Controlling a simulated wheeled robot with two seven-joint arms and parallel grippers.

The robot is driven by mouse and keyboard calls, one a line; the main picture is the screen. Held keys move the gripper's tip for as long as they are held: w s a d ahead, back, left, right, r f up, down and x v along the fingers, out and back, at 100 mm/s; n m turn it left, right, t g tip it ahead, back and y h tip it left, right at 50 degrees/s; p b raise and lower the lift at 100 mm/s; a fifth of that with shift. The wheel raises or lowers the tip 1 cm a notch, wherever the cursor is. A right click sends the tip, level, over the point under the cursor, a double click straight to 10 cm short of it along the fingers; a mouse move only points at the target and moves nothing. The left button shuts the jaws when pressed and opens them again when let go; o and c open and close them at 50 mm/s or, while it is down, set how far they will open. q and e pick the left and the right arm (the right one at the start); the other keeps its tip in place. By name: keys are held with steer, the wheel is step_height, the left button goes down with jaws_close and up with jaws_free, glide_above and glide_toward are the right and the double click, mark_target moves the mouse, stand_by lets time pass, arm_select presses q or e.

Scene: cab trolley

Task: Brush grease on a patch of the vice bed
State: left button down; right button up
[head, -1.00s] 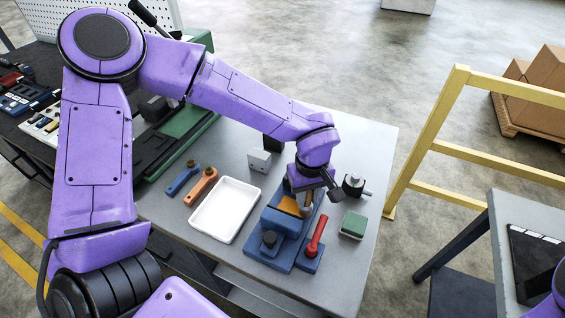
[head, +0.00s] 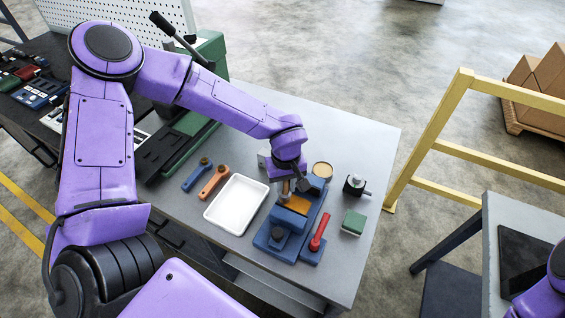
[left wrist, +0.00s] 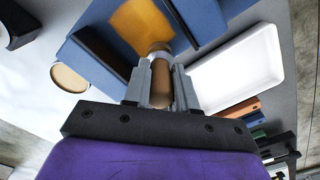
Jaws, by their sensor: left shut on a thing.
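The blue vice (head: 276,241) stands near the front of the grey table, with an orange-brown patch (head: 293,205) on its bed. The patch also shows in the left wrist view (left wrist: 140,27). My left gripper (head: 291,184) is over the vice's far side, beside the patch. It is shut on a brush with a wooden handle (left wrist: 160,85) and a pale collar, pointing at the bed near the patch's edge. I cannot tell whether the bristles touch it. A round tan-topped tin (head: 322,169) is just behind the vice. My right gripper is out of view.
A white tray (head: 237,204) lies left of the vice, with orange (head: 213,183) and blue (head: 196,176) tools beyond it. A red handle (head: 319,232), a green block (head: 353,222) and a black-topped fitting (head: 355,185) are at the right. The table's far right is clear.

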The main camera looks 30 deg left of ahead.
arm_select(q)
step_height(320, 180, up, 3)
steer(key=shift+d+r+p, duration=0.1)
steer(key=shift+r+p, duration=0.1)
steer(key=shift+p, duration=0.35)
steer(key=shift+r, duration=2.25)
